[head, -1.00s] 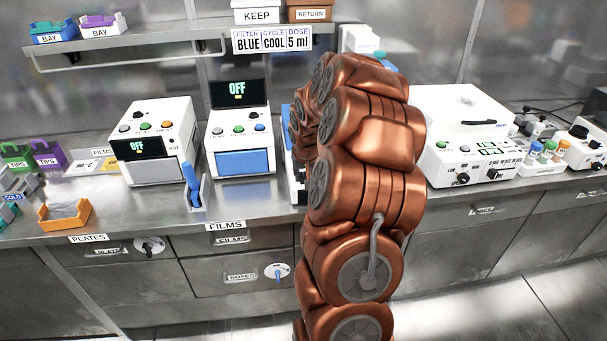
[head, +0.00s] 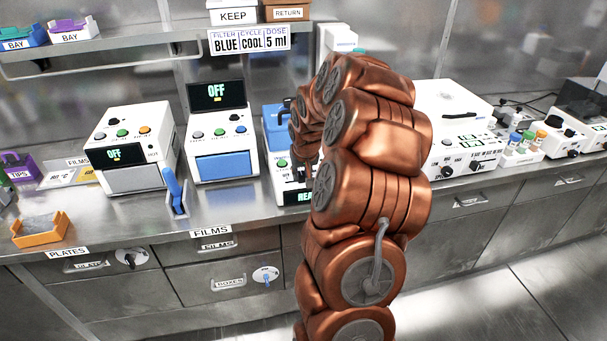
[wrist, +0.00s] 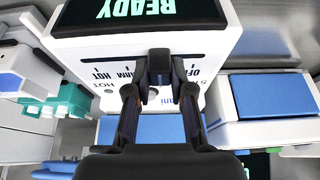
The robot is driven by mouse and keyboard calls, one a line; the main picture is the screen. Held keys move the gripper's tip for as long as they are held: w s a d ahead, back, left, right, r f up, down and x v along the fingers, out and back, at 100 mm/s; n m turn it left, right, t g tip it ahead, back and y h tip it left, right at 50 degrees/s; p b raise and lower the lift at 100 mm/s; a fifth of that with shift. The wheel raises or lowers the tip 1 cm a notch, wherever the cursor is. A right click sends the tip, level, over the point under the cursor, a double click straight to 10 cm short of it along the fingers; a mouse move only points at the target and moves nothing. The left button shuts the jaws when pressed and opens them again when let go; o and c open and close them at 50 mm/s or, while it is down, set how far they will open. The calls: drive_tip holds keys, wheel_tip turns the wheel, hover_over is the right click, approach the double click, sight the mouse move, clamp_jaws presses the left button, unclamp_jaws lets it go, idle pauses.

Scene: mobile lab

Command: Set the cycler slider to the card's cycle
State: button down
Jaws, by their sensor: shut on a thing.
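The card (head: 249,40) on the shelf edge reads filter BLUE, cycle COOL, dose 5 ml. The cycler (head: 281,150) is a white box with a blue top, partly hidden behind my arm. Its screen reads READY in the wrist view (wrist: 140,12). Below the screen is a slider scale, upside down there, with OFF at the right and HOT at the left. My gripper (wrist: 160,92) is shut on the dark slider knob (wrist: 160,66), which stands between OFF and the warmer marks. The knob and fingers hide the label there.
Left of the cycler stand a white device with a blue front (head: 223,150) and another white device (head: 128,150), both showing OFF. A blue lever (head: 174,188) stands near the counter edge. A larger white machine (head: 455,120) is right of my arm.

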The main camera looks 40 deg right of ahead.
drive_tip(key=c, duration=1)
unclamp_jaws()
drive_tip(key=shift+r, duration=0.1)
drive_tip(key=v, duration=1.1)
drive_tip(key=shift+r, duration=0.4)
drive_tip(key=shift+s+a, duration=0.1)
drive_tip(key=shift+a, duration=0.05)
